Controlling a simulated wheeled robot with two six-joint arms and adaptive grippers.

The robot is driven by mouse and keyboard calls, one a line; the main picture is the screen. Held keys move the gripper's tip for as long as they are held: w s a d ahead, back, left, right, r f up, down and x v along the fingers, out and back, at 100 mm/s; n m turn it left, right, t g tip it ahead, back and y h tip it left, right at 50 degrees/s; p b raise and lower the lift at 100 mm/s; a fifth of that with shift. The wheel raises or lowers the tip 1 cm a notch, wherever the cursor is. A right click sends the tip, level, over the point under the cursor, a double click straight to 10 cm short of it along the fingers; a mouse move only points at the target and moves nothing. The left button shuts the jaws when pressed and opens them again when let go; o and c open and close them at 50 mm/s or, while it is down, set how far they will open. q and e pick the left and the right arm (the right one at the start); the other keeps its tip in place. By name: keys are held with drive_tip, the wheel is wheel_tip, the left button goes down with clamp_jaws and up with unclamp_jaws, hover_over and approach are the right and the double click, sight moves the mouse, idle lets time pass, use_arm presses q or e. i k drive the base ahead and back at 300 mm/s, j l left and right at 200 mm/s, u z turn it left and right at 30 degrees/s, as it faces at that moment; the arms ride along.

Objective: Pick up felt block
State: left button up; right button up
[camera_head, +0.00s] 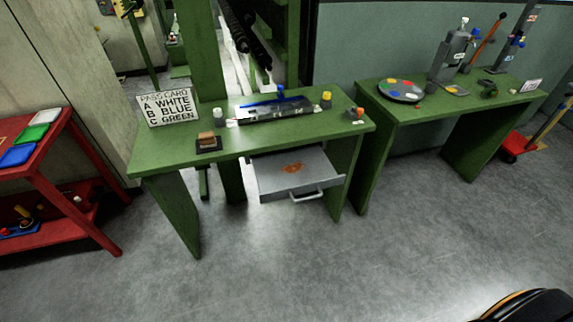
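A small brown block with a lighter tan top, which looks like the felt block (206,136), sits on a dark pad (209,147) at the left front of the near green table (168,155). It stands upright, and nothing covers it. Its material is too small to make out. Neither of my grippers shows in this view, so I cannot see whether they are open or shut.
An open grey drawer (325,181) with a rust-coloured patch juts out below the table. A pass card sign (167,107), a dark tool tray (275,112) and small jars stand on top. A red cart (62,142) stands left.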

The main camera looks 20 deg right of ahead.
sight(207, 140)
drive_tip(key=i+j+z, duration=0.3)
drive_tip(key=j, duration=0.15)
drive_tip(key=j+z, duration=0.25)
drive_tip(key=j, duration=0.2)
drive_tip(key=i+j+z, duration=0.1)
drive_tip(key=j+z, duration=0.2)
drive_tip(key=j, duration=0.2)
